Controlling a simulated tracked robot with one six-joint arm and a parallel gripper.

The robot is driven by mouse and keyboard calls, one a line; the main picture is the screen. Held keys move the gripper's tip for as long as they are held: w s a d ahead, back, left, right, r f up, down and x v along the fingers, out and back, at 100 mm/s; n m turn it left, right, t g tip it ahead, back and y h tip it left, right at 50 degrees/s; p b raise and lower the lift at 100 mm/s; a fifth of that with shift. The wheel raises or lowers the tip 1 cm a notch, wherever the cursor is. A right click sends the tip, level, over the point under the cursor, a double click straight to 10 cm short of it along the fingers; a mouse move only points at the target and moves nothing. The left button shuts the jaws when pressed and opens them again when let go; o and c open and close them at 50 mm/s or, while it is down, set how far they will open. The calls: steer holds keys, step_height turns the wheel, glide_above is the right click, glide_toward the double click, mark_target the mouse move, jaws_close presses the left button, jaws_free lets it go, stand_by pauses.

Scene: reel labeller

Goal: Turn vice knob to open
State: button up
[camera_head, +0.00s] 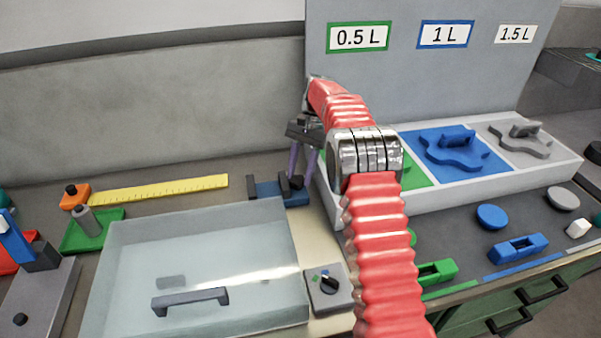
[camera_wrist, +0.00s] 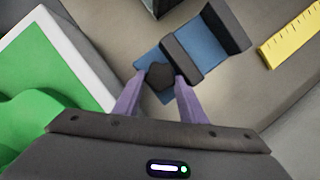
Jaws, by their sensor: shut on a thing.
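The vice (camera_head: 268,191) is small and blue with dark grey jaws and stands on the worktop behind the clear-lidded box. It also shows in the wrist view (camera_wrist: 200,48), where a gap shows blue between its two dark jaws. Its dark, faceted knob (camera_wrist: 160,75) is at the near end. My gripper (camera_wrist: 160,82) has its two purple fingers on either side of the knob and is shut on it. In the head view my gripper (camera_head: 298,170) reaches down to the right end of the vice, and the knob is hard to make out there.
A yellow ruler (camera_head: 158,188) lies left of the vice. The transparent box (camera_head: 200,270) with a dark handle is in front. A white-framed tray (camera_head: 455,195) with green, blue and grey sections is close on the right. A small dial box (camera_head: 328,289) stands near the front edge.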

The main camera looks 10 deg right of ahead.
steer(key=o, duration=0.7)
steer(key=shift+s+a+f, duration=0.15)
steer(key=shift+s+a, duration=0.1)
steer(key=shift+a, duration=0.15)
steer(key=shift+c, duration=0.2)
steer(key=o, duration=0.4)
steer(key=shift+d, duration=0.15)
steer(key=shift+w+d+r, duration=0.1)
steer(key=shift+w+r, duration=0.05)
steer(key=shift+r, duration=0.05)
steer(key=shift+v, duration=3.6)
